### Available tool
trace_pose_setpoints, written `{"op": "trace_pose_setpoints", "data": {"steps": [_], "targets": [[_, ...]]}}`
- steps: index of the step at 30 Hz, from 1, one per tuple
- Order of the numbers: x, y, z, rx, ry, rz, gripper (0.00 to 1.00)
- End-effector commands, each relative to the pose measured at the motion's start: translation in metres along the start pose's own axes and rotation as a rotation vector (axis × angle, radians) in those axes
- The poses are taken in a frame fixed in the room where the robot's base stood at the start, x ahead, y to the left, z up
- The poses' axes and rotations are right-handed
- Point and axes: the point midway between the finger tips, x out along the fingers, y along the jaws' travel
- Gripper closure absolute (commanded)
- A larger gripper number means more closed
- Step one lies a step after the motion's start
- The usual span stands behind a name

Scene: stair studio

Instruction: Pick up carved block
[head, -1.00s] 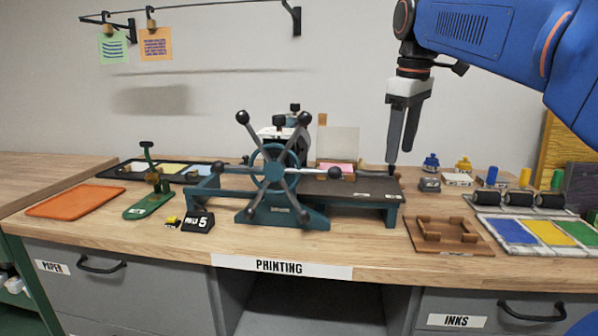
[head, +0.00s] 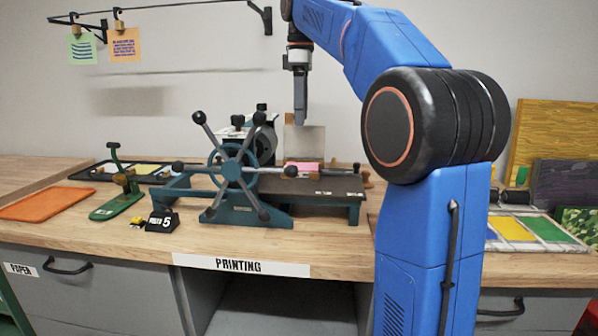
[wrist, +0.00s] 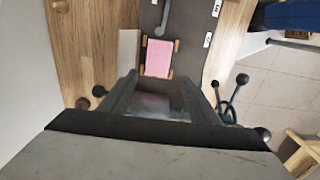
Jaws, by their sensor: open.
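A pink block (head: 303,167), which looks like the carved block, lies on the dark bed (head: 325,188) of the printing press, just right of the wheel. In the wrist view the pink block (wrist: 160,58) sits between small wooden pieces at its corners, ahead of the fingertips and apart from them. I cannot make out its carving. My gripper (head: 300,122) points down, well above the bed near the block. In the wrist view my gripper (wrist: 158,95) is open, with nothing clearly held between its fingers.
The spoked press wheel (head: 232,172) with ball-ended handles stands left of the block. A pale upright panel (head: 308,140) rises behind it. An orange tray (head: 48,203) and green stapler-like tool (head: 118,200) are at left. My arm hides part of the right worktop.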

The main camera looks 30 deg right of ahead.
Motion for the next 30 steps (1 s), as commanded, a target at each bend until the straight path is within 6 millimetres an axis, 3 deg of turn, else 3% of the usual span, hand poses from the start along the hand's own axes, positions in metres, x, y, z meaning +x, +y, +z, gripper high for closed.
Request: {"op": "trace_pose_setpoints", "data": {"steps": [12, 22, 30], "targets": [[0.071, 0.000, 0.001, 0.001, 0.000, -0.001, 0.44], [0.093, 0.001, 0.002, 0.001, 0.000, -0.001, 0.44], [0.129, 0.003, 0.005, 0.001, -0.001, -0.002, 0.44]]}}
